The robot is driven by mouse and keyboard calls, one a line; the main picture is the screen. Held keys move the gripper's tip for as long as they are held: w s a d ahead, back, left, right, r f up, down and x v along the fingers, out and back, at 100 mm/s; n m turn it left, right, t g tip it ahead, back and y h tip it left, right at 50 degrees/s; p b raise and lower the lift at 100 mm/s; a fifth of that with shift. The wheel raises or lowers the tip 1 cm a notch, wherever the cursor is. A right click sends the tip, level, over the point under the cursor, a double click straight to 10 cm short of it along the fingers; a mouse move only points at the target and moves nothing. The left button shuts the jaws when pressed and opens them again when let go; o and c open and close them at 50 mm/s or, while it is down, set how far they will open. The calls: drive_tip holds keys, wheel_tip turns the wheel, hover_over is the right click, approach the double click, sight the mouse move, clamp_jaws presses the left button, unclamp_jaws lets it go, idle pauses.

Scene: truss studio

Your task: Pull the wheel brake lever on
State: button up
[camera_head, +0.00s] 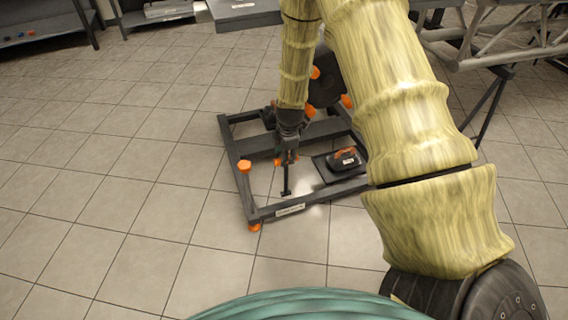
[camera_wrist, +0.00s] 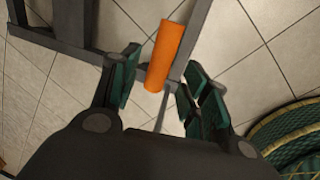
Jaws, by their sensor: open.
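In the wrist view an orange cylindrical grip (camera_wrist: 167,50), with a thin grey rod (camera_wrist: 160,114) below it, appears to be the brake lever. My gripper (camera_wrist: 163,72) is open, with its dark green finger pads on either side of the orange grip. I cannot tell whether either pad touches it. In the head view my gripper (camera_head: 287,157) points down over the dark floor frame (camera_head: 270,145), with small orange bits close to its fingers. The lever is mostly hidden there by my gripper, and its position cannot be read clearly.
A metal truss (camera_head: 510,45) stands at the upper right. The tiled floor on the left is clear.

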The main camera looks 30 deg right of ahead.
drive_tip(key=shift+w+d+f+b, duration=0.1)
drive_tip(key=shift+w+f+b, duration=0.1)
drive_tip(key=shift+f, duration=0.6)
drive_tip(key=shift+w+a+f+b, duration=0.15)
drive_tip(key=shift+f+b, duration=0.1)
drive_tip(key=shift+f, duration=0.6)
drive_tip(key=shift+w+d+f+b, duration=0.15)
drive_tip(key=shift+f+b, duration=0.05)
drive_tip(key=shift+f, duration=0.6)
clamp_jaws()
